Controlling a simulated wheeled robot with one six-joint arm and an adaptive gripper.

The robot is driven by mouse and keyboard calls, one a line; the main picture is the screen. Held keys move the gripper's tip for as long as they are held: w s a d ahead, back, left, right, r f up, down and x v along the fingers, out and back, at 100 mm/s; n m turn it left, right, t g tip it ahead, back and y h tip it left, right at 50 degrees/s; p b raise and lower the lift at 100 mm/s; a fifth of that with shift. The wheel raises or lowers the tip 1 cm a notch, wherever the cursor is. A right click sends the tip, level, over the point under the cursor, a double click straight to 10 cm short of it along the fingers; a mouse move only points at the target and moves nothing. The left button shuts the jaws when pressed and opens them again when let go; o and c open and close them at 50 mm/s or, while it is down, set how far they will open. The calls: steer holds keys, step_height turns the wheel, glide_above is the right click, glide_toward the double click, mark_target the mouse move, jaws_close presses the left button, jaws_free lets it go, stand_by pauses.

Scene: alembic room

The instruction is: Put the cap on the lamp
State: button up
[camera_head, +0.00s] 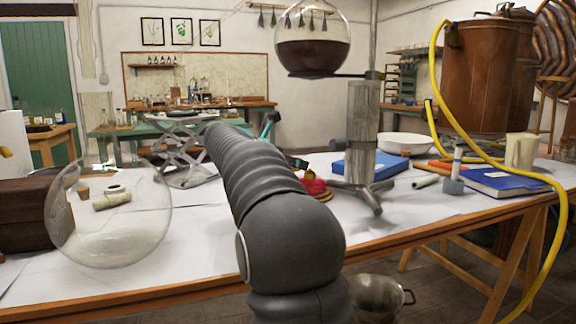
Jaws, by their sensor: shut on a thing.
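My grey ridged arm reaches forward over the table and hides most of my gripper. Only a small dark part of my gripper (297,162) seems to show, just right of the arm. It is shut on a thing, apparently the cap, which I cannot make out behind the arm. Just below and to the right is a small red object (315,186) on a round orange-brown base, partly covered by my arm. It may be the lamp, but it is too small and hidden to be sure. I cannot tell whether the gripper touches it.
A clear round flask (110,225) stands front left. A metal stand (362,130) holds a flask of dark liquid (312,55). Blue books (370,168), a white bowl (405,143), a copper vessel (487,75) and a yellow hose (555,185) are right. The front centre-right white tabletop (410,208) is clear.

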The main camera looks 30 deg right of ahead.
mark_target(302, 180)
steer(key=shift+d, duration=0.7)
steer(key=shift+w+d+r+p, duration=0.1)
steer(key=shift+d+p, duration=0.55)
steer(key=shift+d, duration=0.2)
steer(key=shift+w+d+p, duration=0.2)
steer(key=shift+d+p, duration=0.75)
steer(key=shift+d, duration=0.6)
steer(key=shift+a+f+p, duration=0.15)
steer(key=shift+f+p, duration=0.05)
steer(key=shift+p, duration=0.1)
steer(key=shift+f+p, duration=0.3)
steer(key=shift+f, duration=0.35)
steer(key=o, duration=1.2)
